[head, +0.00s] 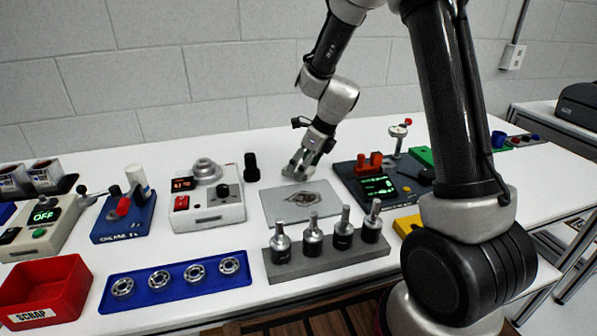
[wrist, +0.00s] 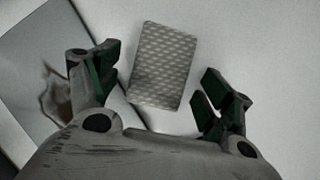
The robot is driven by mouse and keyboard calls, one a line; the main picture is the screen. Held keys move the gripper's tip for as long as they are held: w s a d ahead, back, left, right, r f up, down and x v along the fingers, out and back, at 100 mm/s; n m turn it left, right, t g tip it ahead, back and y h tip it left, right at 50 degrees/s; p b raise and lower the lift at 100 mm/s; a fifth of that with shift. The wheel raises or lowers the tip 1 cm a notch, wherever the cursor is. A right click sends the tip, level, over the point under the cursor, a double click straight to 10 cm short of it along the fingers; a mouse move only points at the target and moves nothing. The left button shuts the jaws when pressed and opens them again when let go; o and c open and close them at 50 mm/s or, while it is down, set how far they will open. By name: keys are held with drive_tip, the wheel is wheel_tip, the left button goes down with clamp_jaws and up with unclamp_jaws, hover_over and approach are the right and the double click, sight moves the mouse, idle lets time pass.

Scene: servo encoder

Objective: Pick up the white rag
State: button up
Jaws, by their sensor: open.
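The white rag (wrist: 163,65) shows in the wrist view as a small pale rectangle with a waffle-like pattern, lying flat on the white table, slightly tilted. My gripper (wrist: 158,82) is open, with one dark green-padded finger on each side of the rag. The rag lies between and a little beyond the fingers, and nothing is held. I cannot tell the height of the fingertips above it. In the head view my gripper (head: 298,172) points down at the back of the table, behind the grey plate; I cannot make out the rag there.
The grey plate (head: 275,208) with a brownish smudge lies close by. A dark device with a green display (head: 345,180) stands to the right, a pale instrument box (head: 215,208) and black knob (head: 251,167) to the left. A tool-holder rack (head: 310,266) stands in front.

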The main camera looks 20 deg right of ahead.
drive_tip(key=c, duration=1)
drive_tip(key=shift+r, duration=0.15)
wheel_tip(320, 180, up, 10)
drive_tip(key=o, duration=0.3)
drive_tip(key=c, duration=0.3)
drive_tip(key=shift+d, duration=0.1)
